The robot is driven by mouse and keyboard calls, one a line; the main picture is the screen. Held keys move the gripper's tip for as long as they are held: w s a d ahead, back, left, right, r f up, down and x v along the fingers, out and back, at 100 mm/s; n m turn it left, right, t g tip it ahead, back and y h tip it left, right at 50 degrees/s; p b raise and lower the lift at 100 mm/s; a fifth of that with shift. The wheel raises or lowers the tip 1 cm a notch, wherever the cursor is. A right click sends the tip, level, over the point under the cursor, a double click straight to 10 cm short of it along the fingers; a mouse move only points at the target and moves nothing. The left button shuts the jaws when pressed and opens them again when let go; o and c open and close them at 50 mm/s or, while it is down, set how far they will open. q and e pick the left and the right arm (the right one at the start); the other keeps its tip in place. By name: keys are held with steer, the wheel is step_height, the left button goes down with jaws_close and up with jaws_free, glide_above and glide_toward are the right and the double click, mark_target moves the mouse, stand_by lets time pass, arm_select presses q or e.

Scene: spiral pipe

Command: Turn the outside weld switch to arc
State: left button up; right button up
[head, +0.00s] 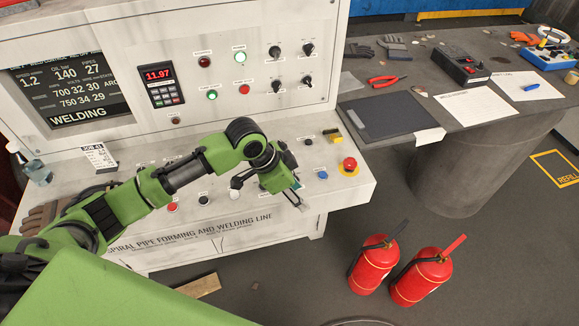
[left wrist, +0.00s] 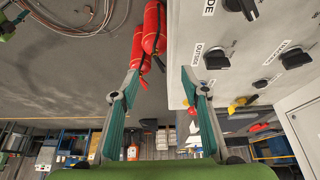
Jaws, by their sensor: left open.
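The outside weld switch (left wrist: 215,58) is a black rotary knob on the white console, with a label beside it that seems to read OUTSIDE. It lies just right of my left gripper's right finger in the left wrist view. I cannot tell its setting. In the head view the arm and gripper seem to hide it. My left gripper (head: 297,196) hangs over the front right part of the console desk. The wrist view shows the same gripper (left wrist: 160,72) open and empty, with one finger near the desk edge. My right gripper is not in view.
Other black knobs (left wrist: 295,57) sit close to the switch. A red emergency stop (head: 349,163), blue button (head: 322,175) and yellow block (head: 332,136) are to the gripper's right. Two fire extinguishers (head: 374,265) (head: 421,278) stand on the floor. A grey table (head: 465,119) stands at right.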

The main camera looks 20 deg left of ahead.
arm_select(q)
steer(key=w+a+r, duration=0.5)
steer(key=a+r, duration=0.4)
steer(key=r, duration=0.2)
steer(key=shift+y, duration=0.3)
steer(key=p+x, duration=0.1)
steer(key=x, duration=0.3)
steer(key=p+x, duration=0.1)
steer(key=x, duration=0.3)
steer(key=p+x, duration=0.1)
steer(key=x, duration=0.3)
steer(key=shift+s+d+f, duration=0.25)
steer(key=shift+f, duration=0.1)
steer(key=shift+w+d+f, duration=0.15)
steer(key=shift+f, duration=0.45)
steer(key=c, duration=1.1)
